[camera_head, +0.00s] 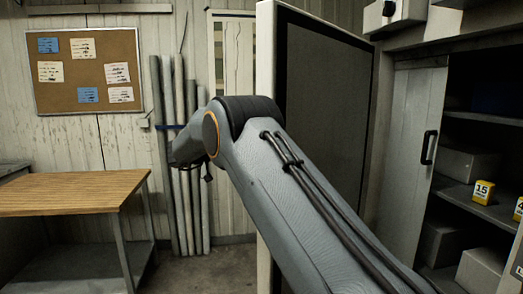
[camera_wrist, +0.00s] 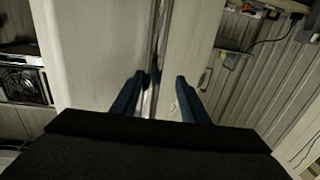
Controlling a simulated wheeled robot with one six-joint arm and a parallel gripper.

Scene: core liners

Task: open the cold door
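A tall slab with a pale edge (camera_head: 265,60) and a dark grey face, which looks like the cold door, stands in the middle of the head view. My arm crosses in front of it, and my gripper is hidden there. In the wrist view a pale panel (camera_wrist: 95,45) fills the middle, with a thin upright metal bar (camera_wrist: 155,45) on it. My gripper (camera_wrist: 160,82) has two blue fingers apart, one on each side of the bar. A gap shows beside the bar, and I cannot tell whether either finger touches it.
A wooden-topped table (camera_head: 70,190) stands at the left, with several upright tubes (camera_head: 180,205) against the wall behind it. Shelves (camera_head: 485,205) with boxes and yellow numbered blocks are at the right. A round fan grille (camera_wrist: 22,85) shows at left in the wrist view.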

